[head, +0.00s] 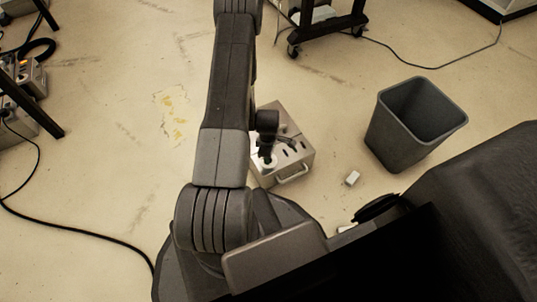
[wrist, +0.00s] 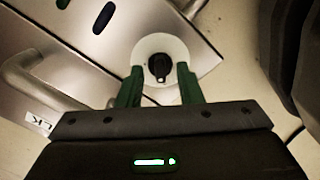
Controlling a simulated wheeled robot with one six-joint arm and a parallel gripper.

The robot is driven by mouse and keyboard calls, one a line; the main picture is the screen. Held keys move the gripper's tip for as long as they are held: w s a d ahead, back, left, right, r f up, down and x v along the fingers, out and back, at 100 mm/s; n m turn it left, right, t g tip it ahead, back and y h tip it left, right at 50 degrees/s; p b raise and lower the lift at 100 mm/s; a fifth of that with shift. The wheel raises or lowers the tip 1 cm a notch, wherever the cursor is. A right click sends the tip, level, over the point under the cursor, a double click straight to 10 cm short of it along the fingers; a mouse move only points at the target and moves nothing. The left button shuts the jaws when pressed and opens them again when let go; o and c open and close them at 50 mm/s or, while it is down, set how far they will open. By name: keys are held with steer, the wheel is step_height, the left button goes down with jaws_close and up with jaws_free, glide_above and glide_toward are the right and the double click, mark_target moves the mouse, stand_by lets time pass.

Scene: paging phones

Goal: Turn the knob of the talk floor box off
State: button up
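The talk floor box (head: 299,160) is a grey metal box with a handle, standing on the floor in the head view, partly hidden by my arm. In the wrist view its top panel (wrist: 62,62) fills the left side, with dark oval slots. The knob (wrist: 159,67) is black and sits on a round white plate (wrist: 177,49) near the box's edge. My gripper (wrist: 160,74) has two green fingers, apart, one on each side of the knob's near part. I cannot tell whether they touch it.
A grey waste bin (head: 414,124) stands right of the box, and a small white block (head: 352,178) lies between them. A wheeled stand (head: 325,27) is behind. A black cable (head: 75,226) runs along the floor at left. Open floor lies left of the box.

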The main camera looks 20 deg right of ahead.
step_height(320, 180, up, 14)
steer(key=p, duration=0.5)
steer(key=shift+f, duration=0.15)
step_height(320, 180, down, 14)
steer(key=b, duration=0.5)
steer(key=shift+r, duration=0.2)
stand_by(0.3)
